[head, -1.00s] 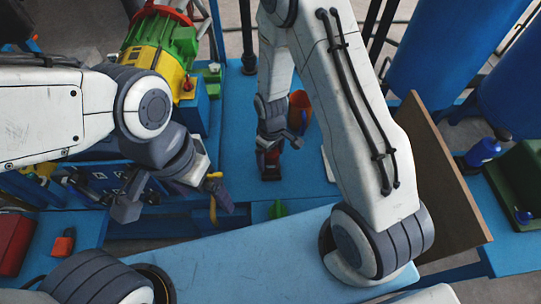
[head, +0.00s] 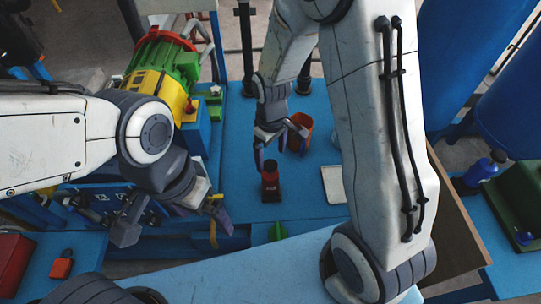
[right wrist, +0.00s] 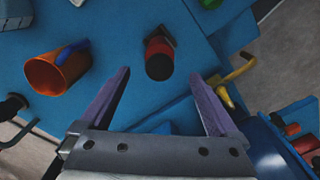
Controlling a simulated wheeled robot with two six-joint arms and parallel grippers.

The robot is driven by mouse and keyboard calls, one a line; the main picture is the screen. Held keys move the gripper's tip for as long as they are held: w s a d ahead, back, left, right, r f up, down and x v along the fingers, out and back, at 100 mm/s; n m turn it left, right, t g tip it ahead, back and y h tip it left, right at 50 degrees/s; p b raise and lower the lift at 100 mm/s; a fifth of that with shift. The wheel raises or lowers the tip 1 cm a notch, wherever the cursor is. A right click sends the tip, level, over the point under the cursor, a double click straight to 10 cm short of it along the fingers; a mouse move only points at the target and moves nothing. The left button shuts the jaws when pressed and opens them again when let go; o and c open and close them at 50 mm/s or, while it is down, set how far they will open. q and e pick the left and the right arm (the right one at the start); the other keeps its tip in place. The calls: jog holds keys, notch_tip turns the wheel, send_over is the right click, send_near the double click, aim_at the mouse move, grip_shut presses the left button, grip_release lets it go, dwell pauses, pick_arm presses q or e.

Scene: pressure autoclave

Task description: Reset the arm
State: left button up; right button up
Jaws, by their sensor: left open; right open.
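My right gripper (head: 282,152) is open and empty above the blue bench, just behind the red bottle with a black cap (head: 270,182), which stands upright on the bench. In the right wrist view the open fingers (right wrist: 160,76) point toward the red bottle (right wrist: 158,58), which lies in line with the gap between them, apart from both. My left gripper (head: 203,212) is open at the bench's left front, near a yellow hooked handle (head: 213,235). Its fingertips are partly hard to make out.
An orange cup (head: 301,128) stands right of the right gripper; it also shows in the right wrist view (right wrist: 58,72). A white flat pad (head: 333,184), a green part (head: 277,231) and a green-yellow motor (head: 160,75) are nearby. A brown board (head: 455,215) borders the right side.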

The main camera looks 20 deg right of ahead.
aim_at(271, 178)
jog(key=shift+f, duration=0.1)
notch_tip(271, 178, down, 12)
jog(key=shift+r+b, duration=0.2)
jog(key=shift+b, duration=0.4)
notch_tip(271, 178, up, 3)
jog(key=p, duration=0.3)
jog(key=shift+r, duration=0.1)
